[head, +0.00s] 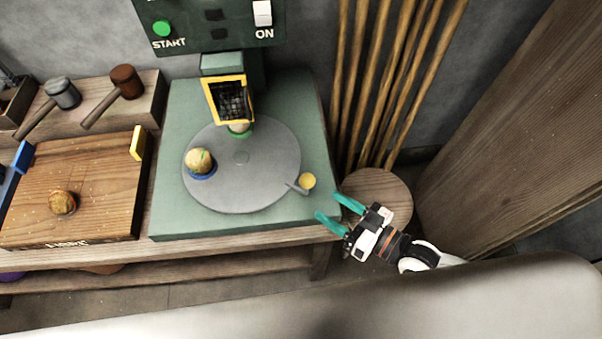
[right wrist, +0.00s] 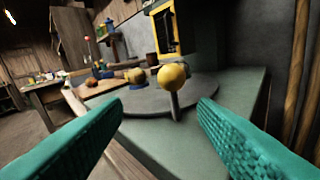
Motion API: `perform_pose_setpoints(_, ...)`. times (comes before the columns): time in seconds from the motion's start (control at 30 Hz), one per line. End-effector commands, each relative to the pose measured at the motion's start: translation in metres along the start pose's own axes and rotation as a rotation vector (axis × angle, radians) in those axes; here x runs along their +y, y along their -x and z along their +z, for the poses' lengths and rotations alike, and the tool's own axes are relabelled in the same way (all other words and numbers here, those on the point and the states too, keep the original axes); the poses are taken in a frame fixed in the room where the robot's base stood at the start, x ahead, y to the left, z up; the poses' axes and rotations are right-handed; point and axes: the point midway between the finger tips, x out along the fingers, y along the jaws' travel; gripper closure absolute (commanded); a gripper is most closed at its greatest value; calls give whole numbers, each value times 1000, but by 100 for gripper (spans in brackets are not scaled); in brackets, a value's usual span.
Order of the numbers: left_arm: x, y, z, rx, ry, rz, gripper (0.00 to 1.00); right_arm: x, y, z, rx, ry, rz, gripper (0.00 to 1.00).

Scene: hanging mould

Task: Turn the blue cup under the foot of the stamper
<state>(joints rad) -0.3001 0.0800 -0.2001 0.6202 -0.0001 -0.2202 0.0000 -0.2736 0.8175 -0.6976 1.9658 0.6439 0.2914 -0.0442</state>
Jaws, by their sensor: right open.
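The grey turntable (head: 240,185) lies on a green machine base. The blue cup (head: 203,176) stands at its left edge with a round tan lump in it. The green cup (head: 239,134), also holding a lump, is at the back, under the yellow-framed stamper (head: 229,100); the stamper's foot is mostly hidden. A crank with a yellow knob (head: 307,181) stands at the turntable's right front edge. My right gripper (head: 328,205) is open and empty, just right of and in front of the knob. In the right wrist view the knob (right wrist: 172,76) shows ahead between the fingers, apart from them.
A control panel with a green START button (head: 162,28) and white ON switch (head: 262,13) is above. A wooden board (head: 100,195) with a lump lies left. Mallets are behind it. A round stool (head: 385,190) and poles (head: 390,70) stand right.

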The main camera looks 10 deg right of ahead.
Motion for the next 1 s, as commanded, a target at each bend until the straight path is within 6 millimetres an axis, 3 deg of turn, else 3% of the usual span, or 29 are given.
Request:
perform_pose_setpoints(0.13,0,0,0,0,0,0,100,-12,11,6,-66,-7,-7,47)
perform_pose_setpoints(0.27,0,1,0,0,0,0,100,-15,8,9,-84,-11,-11,47)
perform_pose_setpoints(0.73,0,9,1,0,0,0,100,-15,-78,17,-86,-11,-10,47)
perform_pose_setpoints(1.0,0,11,1,0,0,0,100,-16,-104,18,-82,-10,-10,47)
